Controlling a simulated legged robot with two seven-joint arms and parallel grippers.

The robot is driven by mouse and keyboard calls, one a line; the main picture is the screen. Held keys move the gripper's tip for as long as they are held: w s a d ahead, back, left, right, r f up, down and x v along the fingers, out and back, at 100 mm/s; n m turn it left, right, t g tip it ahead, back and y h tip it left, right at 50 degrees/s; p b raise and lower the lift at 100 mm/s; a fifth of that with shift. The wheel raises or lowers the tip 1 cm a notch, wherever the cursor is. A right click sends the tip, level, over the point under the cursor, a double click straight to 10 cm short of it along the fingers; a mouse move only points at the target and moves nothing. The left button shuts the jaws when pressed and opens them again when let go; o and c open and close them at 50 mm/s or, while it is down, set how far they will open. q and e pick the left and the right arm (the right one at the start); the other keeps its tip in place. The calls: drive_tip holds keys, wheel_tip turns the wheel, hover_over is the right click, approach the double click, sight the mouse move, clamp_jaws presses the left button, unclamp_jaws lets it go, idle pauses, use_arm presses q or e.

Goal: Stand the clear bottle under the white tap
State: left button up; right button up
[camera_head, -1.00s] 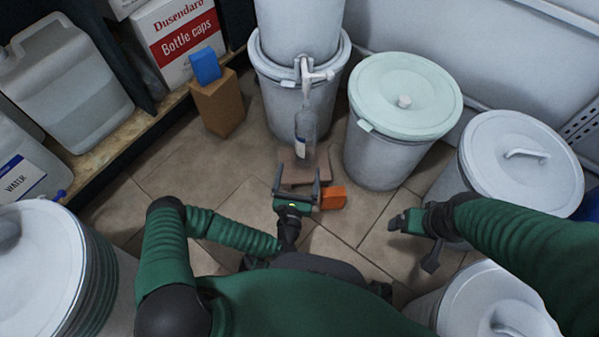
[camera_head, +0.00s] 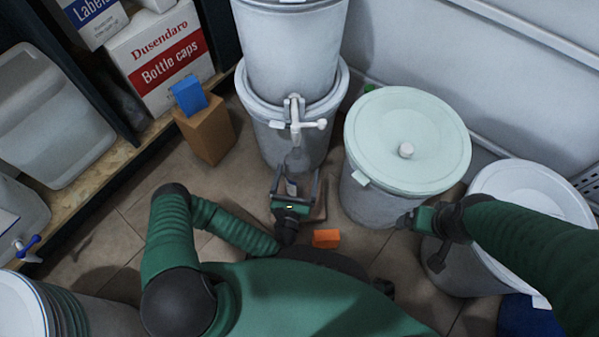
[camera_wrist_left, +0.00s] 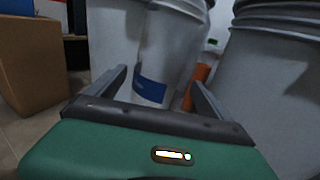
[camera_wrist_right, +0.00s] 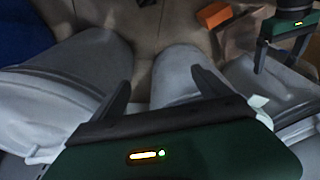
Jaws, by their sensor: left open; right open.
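The clear bottle (camera_head: 297,162) looks upright in the head view, its top just below the white tap (camera_head: 294,118) in the picture. Its exact alignment under the spout is hard to tell. Its blue-and-white label (camera_wrist_left: 151,91) shows in the left wrist view. My left gripper (camera_head: 295,182) is open, with one finger on each side of the bottle's lower part and visible gaps. The bottle's base is hidden behind the gripper. A brown board (camera_head: 319,200) lies beside my left gripper. My right gripper (camera_head: 405,220) is open and empty beside the mint-lidded drum.
The tap's stacked drums (camera_head: 290,50) stand straight ahead. The mint-lidded drum (camera_head: 408,135) and a white-lidded drum (camera_head: 535,200) stand to the right. An orange block (camera_head: 326,238) lies close to my body. A brown box (camera_head: 207,135) and shelf are at left.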

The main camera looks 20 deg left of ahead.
use_arm(q)
drive_tip(key=shift+c, duration=0.2)
drive_tip(key=c, duration=1.4)
drive_tip(key=o, duration=1.4)
